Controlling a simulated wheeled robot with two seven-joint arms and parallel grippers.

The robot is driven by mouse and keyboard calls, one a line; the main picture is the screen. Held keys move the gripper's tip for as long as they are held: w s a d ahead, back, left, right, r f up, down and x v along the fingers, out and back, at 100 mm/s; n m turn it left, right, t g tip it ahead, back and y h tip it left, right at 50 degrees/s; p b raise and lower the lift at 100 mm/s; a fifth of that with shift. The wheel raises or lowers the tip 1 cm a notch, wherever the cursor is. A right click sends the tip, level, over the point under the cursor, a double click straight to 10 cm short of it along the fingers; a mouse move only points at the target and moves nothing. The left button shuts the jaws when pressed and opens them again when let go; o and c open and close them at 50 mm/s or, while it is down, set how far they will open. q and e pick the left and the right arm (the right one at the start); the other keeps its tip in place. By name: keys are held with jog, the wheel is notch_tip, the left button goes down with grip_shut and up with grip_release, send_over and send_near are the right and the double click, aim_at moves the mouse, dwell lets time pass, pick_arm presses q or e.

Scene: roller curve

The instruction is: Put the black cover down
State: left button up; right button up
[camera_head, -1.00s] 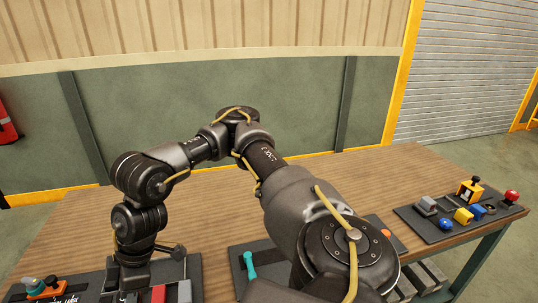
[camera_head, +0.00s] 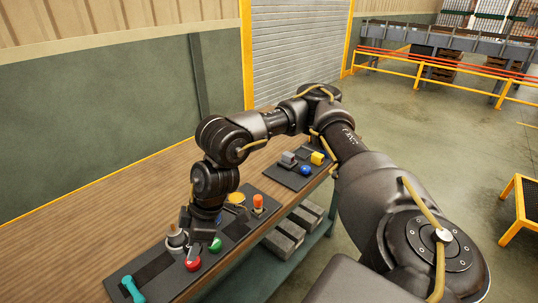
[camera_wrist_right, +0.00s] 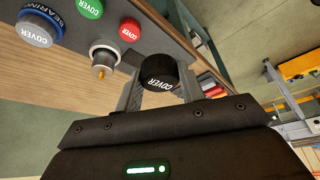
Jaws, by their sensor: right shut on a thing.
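My right gripper (camera_head: 198,228) hangs over the dark board on the wooden table. In the right wrist view it is shut on the black cover (camera_wrist_right: 160,72), a round cap marked COVER, held between the two fingertips. In the head view the red cover (camera_head: 192,263) and green cover (camera_head: 215,244) sit near the gripper; the black cover is hard to make out. My left gripper is out of view.
A teal-handled tool (camera_head: 132,288) lies at the board's near left end. An orange-topped part (camera_head: 258,204) and a yellow disc (camera_head: 236,198) stand beyond the gripper. A second board with blocks (camera_head: 298,178) lies farther right. Bare tabletop (camera_head: 110,225) is at the left.

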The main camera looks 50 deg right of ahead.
jog(key=shift+d, duration=0.2)
jog(key=d+f+m+b, duration=0.1)
jog(key=d+b, duration=0.3)
jog(key=b, duration=0.7)
send_over(232, 230)
jog(key=s, duration=0.2)
jog(key=shift+m+h, duration=0.3)
jog(key=f, duration=0.8)
jog(key=shift+w+d+f, duration=0.25)
jog(key=shift+d+f, duration=0.15)
jog(key=shift+d, duration=0.1)
jog(key=f, duration=0.3)
jog(key=shift+w+d+f+b, duration=0.1)
jog(key=shift+d+f+b, duration=0.15)
jog(key=shift+b, duration=0.1)
jog(key=shift+f, duration=0.15)
